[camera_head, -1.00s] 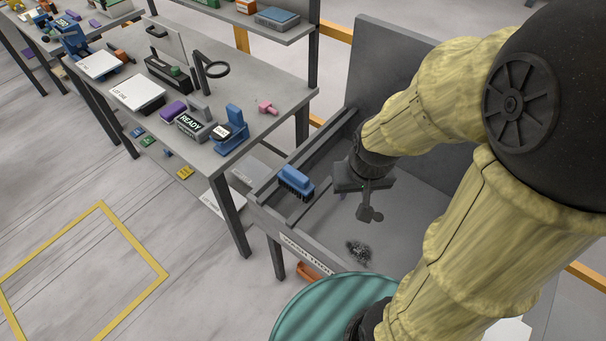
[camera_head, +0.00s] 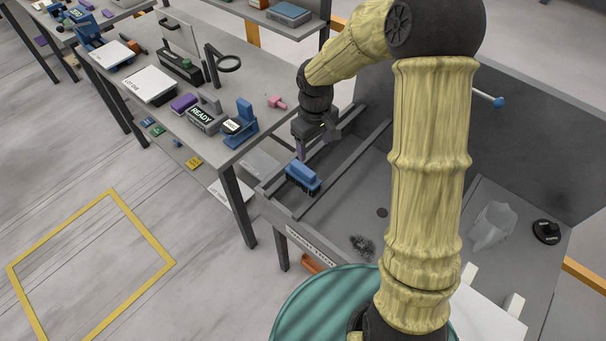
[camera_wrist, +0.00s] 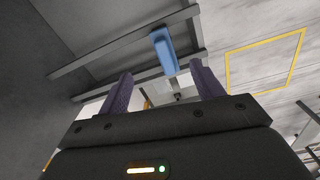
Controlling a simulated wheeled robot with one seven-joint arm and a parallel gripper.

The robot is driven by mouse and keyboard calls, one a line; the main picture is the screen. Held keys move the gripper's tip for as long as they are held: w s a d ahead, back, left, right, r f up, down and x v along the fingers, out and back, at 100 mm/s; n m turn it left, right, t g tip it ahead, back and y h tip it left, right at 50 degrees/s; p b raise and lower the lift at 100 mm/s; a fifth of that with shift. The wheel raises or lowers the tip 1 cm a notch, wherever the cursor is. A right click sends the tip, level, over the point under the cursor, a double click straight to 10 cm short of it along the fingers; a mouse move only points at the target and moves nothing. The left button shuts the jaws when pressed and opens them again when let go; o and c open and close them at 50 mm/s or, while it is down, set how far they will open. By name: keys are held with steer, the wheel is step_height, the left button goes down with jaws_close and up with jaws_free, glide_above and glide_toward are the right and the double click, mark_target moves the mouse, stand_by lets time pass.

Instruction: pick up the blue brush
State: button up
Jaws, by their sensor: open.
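The blue brush (camera_head: 302,176), with dark bristles below a blue back, rests at the left edge of the grey slab bench, on or beside its raised rail. It also shows in the wrist view (camera_wrist: 164,50), ahead of and between my two purple fingers. My gripper (camera_head: 313,150) is just above and behind the brush in the head view, apart from it. In the wrist view my gripper (camera_wrist: 160,92) is open and empty, with a wide gap between the fingers. The contact side of the far finger is hidden in the head view.
The grey bench (camera_head: 400,225) has raised rails and a tall back panel (camera_head: 440,110). A dark scrap pile (camera_head: 362,245), a clear jug (camera_head: 493,226) and a black round item (camera_head: 546,232) are on it. A green round top (camera_head: 325,305) stands in front. A cluttered table (camera_head: 245,85) is left.

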steer(key=n, duration=0.2)
glide_above(303, 167)
steer(key=f, duration=0.2)
steer(key=shift+w+d+r, duration=0.1)
steer(key=shift+w+r, duration=0.05)
steer(key=shift+r, duration=0.05)
steer(key=shift+m, duration=0.3)
step_height(303, 167, down, 12)
steer(key=p, duration=0.4)
steer(key=shift+f, duration=0.1)
steer(key=shift+f, duration=0.1)
steer(key=shift+s+f+p, duration=0.25)
steer(key=shift+f+p, duration=0.4)
steer(key=shift+p, duration=0.1)
steer(key=shift+f+p, duration=0.75)
steer(key=shift+f, duration=1.1)
steer(key=shift+c, duration=0.5)
